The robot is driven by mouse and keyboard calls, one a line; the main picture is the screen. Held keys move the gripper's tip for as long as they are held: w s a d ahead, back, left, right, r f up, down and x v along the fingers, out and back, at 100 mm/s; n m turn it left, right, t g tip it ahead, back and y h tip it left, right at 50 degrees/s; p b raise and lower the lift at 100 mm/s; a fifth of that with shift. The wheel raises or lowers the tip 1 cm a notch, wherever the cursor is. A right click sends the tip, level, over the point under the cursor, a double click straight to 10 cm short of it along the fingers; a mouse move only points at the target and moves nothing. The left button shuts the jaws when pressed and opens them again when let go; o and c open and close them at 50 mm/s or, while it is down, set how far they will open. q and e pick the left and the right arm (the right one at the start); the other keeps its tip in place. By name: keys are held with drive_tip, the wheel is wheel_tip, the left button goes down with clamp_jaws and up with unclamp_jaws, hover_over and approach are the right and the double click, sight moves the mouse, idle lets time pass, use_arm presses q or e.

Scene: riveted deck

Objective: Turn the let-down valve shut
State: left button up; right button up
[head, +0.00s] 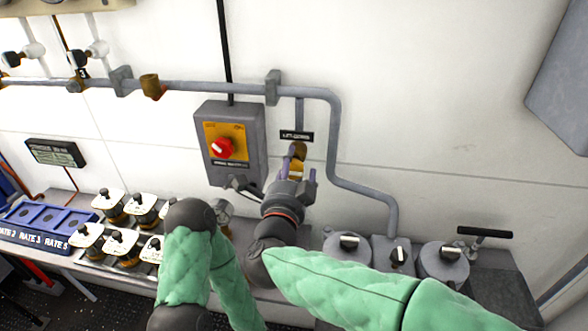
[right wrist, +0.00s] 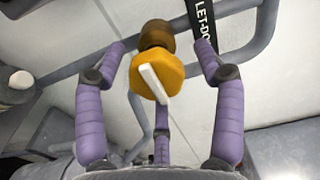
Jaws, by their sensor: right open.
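The let-down valve has an orange knob (right wrist: 170,70) with a white bar across its face, on a brass body (right wrist: 156,35). In the head view the valve (head: 298,151) sits on the wall under a black label, partly hidden by my right gripper (head: 294,174). In the right wrist view the white bar slants from upper left to lower right. My right gripper (right wrist: 159,52) is open, its purple fingers spread around the knob, with visible gaps on both sides. My left arm shows low in the head view, but its gripper does not.
A grey box with a red rotary switch (head: 221,148) is on the wall just left of the valve. A grey pipe (head: 335,150) bends down close on the right. Several knobbed units (head: 348,246) line the bench below.

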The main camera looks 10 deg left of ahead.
drive_tip(key=shift+s, duration=0.1)
drive_tip(key=s, duration=1.1)
drive_tip(key=shift+s+d, duration=0.4)
drive_tip(key=shift+d, duration=0.05)
